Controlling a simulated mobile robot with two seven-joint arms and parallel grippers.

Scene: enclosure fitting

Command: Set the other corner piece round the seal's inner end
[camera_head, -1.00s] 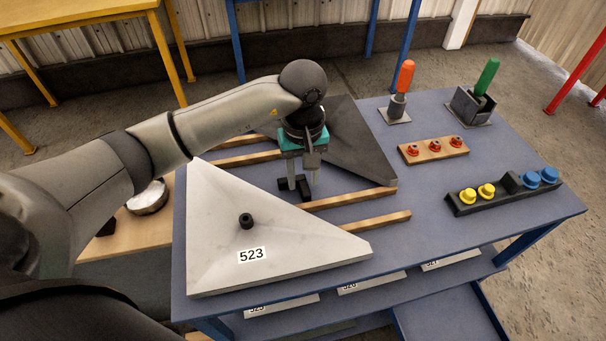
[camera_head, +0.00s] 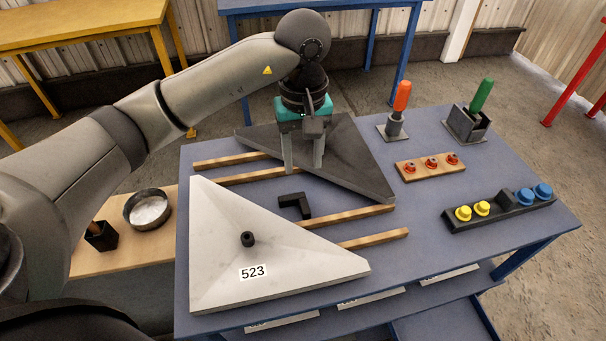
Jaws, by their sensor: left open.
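A small black L-shaped corner piece (camera_head: 295,206) lies flat on the blue table, in the gap between the pale triangular panel (camera_head: 225,235) marked 523 and the dark triangular panel (camera_head: 350,165). My left gripper (camera_head: 303,170) is open and empty just above and behind the corner piece, apart from it, with its fingers pointing down in front of the dark panel. I cannot make out a seal for certain, nor any second corner piece. My right gripper is out of view.
Wooden strips (camera_head: 350,220) lie beside and partly under the panels. A black knob (camera_head: 248,239) stands up from the pale panel. At right are orange (camera_head: 402,96) and green (camera_head: 481,95) handled tools, a block with red parts (camera_head: 430,167) and a rack with yellow and blue knobs (camera_head: 500,211).

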